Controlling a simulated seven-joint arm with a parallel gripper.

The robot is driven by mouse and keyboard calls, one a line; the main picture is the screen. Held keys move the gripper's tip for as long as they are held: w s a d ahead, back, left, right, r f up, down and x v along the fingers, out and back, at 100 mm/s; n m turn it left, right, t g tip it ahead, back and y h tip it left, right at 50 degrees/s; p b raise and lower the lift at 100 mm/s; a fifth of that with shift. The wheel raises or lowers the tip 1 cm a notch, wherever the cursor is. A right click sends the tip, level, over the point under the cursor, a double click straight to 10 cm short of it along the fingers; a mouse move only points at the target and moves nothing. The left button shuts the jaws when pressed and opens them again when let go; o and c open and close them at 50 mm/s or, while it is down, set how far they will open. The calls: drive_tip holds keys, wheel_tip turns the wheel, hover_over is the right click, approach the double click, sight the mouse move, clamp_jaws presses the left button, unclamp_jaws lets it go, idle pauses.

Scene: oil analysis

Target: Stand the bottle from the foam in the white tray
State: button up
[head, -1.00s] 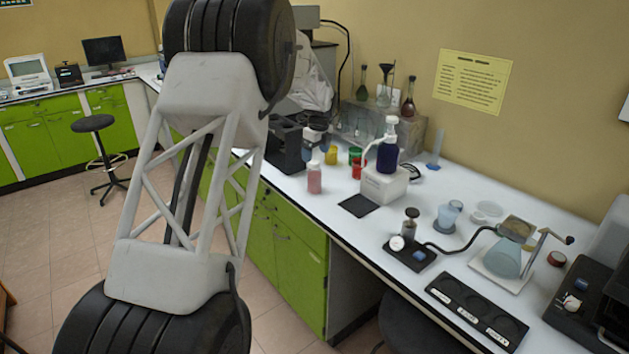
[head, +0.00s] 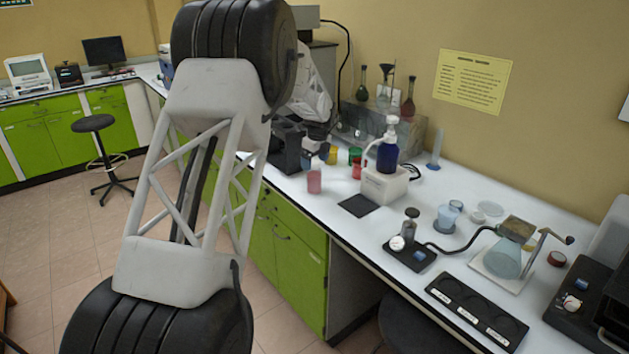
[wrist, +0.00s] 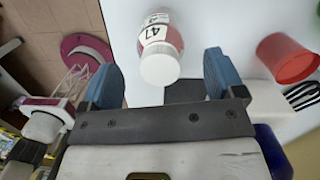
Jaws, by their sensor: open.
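A small pink bottle with a white cap and a label reading "47" (wrist: 160,52) shows just ahead of my gripper (wrist: 165,78) in the wrist view. My gripper is open, with blue fingers to either side of the cap's near end. A white box-like block (head: 384,187) holds a blue bottle with a white top (head: 387,154). A flat black pad (head: 358,205) lies in front of it. I cannot tell which piece is the foam.
A red cup (wrist: 286,58) stands to the right in the wrist view. Yellow (head: 332,155) and green (head: 355,155) containers are close behind the bottle. A black tray with wells (head: 477,312) and a flask on a white base (head: 503,262) are farther right.

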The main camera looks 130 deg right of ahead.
drive_tip(key=shift+d+f, duration=0.15)
drive_tip(key=shift+f, duration=0.9)
drive_tip(key=shift+d+f, duration=0.1)
drive_tip(key=shift+f, duration=0.95)
drive_tip(key=shift+c, duration=0.2)
drive_tip(key=c, duration=1.1)
drive_tip(key=shift+c, duration=0.2)
drive_tip(key=shift+r, duration=0.15)
drive_tip(key=shift+r, duration=1.35)
drive_tip(key=shift+w+a+r, duration=0.15)
drive_tip(key=shift+r, duration=0.2)
drive_tip(key=w+a+r, duration=0.1)
drive_tip(key=w+a, duration=0.9)
drive_tip(key=w, duration=0.1)
drive_tip(key=shift+w+a+r, duration=0.15)
drive_tip(key=shift+w+a, duration=0.1)
drive_tip(key=shift+w, duration=0.05)
